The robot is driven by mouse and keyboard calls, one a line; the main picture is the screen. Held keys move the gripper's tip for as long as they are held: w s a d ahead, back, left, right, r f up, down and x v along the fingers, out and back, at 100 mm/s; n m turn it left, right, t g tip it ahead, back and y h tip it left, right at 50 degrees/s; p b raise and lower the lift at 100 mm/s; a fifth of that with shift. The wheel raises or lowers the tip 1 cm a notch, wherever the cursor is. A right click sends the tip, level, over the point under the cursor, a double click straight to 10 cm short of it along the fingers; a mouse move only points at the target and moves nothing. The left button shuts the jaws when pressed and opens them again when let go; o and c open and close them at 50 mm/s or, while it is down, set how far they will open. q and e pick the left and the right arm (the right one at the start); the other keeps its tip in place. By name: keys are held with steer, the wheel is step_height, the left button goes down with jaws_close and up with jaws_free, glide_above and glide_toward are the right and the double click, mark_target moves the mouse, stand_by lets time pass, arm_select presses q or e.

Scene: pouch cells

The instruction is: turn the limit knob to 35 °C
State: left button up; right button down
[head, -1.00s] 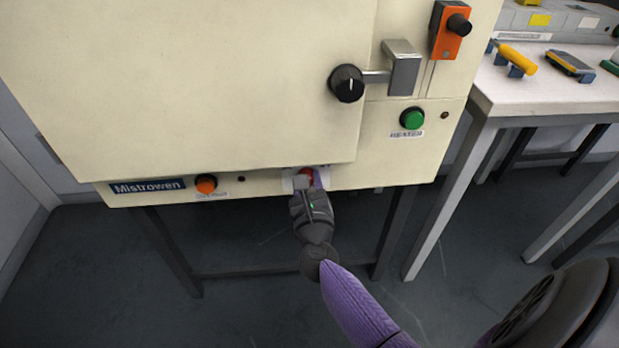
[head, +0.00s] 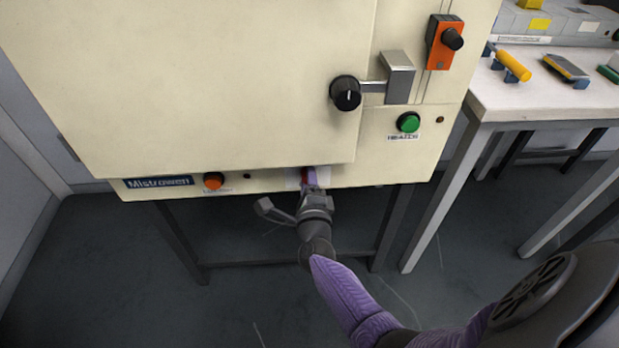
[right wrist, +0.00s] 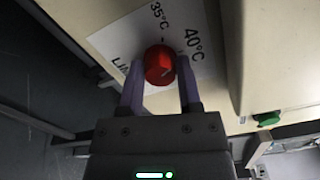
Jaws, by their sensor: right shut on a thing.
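The red limit knob (right wrist: 159,65) sits on a white label (right wrist: 120,42) printed with 35°C and 40°C. Its pale pointer line is small, and I cannot tell exactly which mark it faces. My right gripper (right wrist: 161,80) is shut on the knob, with one pale purple finger on each side of it. In the head view the right gripper (head: 310,180) reaches up to the lower front panel, and it hides most of the knob. My left gripper is not in view.
The cream oven (head: 220,90) has an orange button (head: 213,181), a green heater button (head: 408,122) and a black knob (head: 346,94) by the door handle. A white table (head: 540,100) with tools stands at the right. The floor below the oven is open between its legs.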

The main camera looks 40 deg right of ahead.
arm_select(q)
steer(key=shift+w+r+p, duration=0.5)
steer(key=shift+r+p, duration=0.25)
arm_select(e)
steer(key=n, duration=0.6)
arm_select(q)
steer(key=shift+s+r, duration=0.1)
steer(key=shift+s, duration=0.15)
arm_select(e)
steer(key=shift+f+n, duration=0.1)
steer(key=shift+n, duration=0.3)
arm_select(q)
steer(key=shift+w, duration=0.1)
arm_select(e)
steer(key=c, duration=0.6)
jaws_free()
steer(key=o, duration=0.3)
arm_select(q)
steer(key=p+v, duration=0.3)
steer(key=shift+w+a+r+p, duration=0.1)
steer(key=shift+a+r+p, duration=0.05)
steer(key=shift+p, duration=0.15)
arm_select(e)
steer(key=v, duration=1)
